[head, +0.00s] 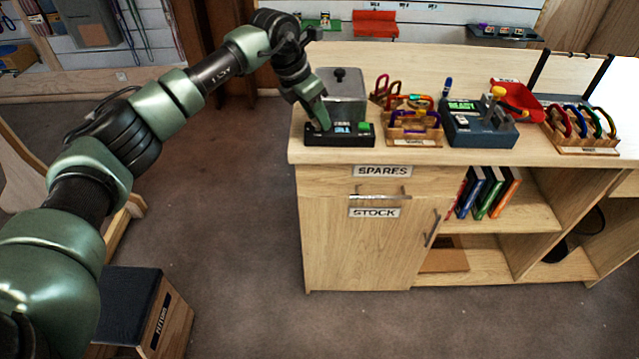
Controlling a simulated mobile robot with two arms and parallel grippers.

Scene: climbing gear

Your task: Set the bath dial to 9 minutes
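The bath is a grey metal box (346,92) with a black-knobbed lid, near the left end of the wooden counter. Along its front is a black control panel (340,140) with a small lit blue display (343,129) and a green button (365,128). My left gripper (319,124) reaches down to the left part of this panel, at the bath's front left corner. It hides whatever dial is there, and the display is too small to read. I cannot tell whether its fingers are open or shut, or whether they touch the panel. My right gripper is not in view.
Right of the bath stand a wooden rack of carabiners (414,138), a dark device (478,130) with a green "READY" screen and a yellow-knobbed lever, a red scoop-like item (517,98) and another carabiner rack (583,136). A stool (135,312) stands at lower left. The floor between is clear.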

